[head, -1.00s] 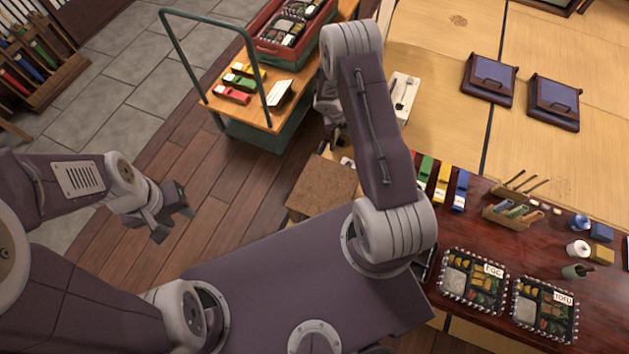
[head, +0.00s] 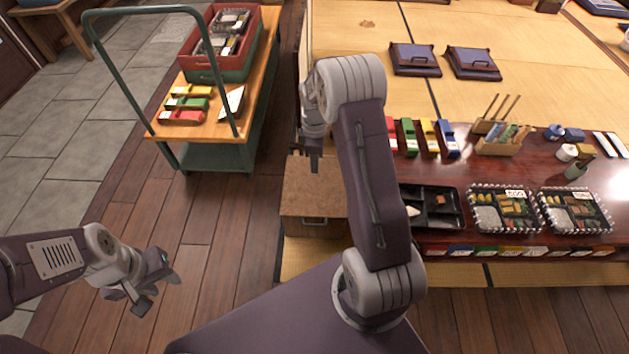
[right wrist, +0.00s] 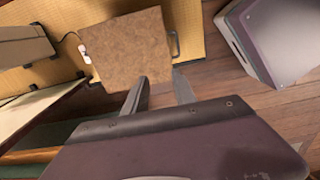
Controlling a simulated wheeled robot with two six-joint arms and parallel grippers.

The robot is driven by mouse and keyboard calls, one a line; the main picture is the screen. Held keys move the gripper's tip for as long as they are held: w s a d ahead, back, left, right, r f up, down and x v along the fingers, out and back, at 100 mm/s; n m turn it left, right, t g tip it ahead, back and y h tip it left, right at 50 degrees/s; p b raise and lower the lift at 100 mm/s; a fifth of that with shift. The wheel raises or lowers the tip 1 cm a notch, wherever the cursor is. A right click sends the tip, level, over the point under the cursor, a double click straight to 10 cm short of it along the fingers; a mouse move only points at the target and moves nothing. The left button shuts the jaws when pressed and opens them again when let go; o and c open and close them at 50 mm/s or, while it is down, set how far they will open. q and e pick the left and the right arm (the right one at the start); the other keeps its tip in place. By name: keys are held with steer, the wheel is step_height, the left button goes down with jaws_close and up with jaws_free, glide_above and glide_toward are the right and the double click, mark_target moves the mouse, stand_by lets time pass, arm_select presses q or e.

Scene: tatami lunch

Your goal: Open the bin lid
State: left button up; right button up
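The bin (head: 309,226) is a brown box with a flat speckled lid (head: 308,185), beside the low table's left end. The lid looks closed, with a metal handle (head: 315,220) at its near edge. In the right wrist view the lid (right wrist: 128,50) is a brown square, and its handle (right wrist: 174,44) is on its right side. My right gripper (head: 314,160) is over the lid's far part in the head view; its fingers (right wrist: 160,88) are apart and empty in the wrist view. My left gripper (head: 158,288) is open and empty above the wood floor, left of the bin.
A trolley (head: 222,158) with a green rail carries a red crate (head: 255,43) and coloured boxes at the back left. The dark red table (head: 465,174) with lunch trays lies right of the bin. Wood floor (head: 225,225) is clear left of the bin.

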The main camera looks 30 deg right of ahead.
step_height(320, 180, down, 9)
steer(key=b, duration=0.4)
steer(key=shift+r, duration=0.2)
jaws_close()
stand_by(0.8)
jaws_free()
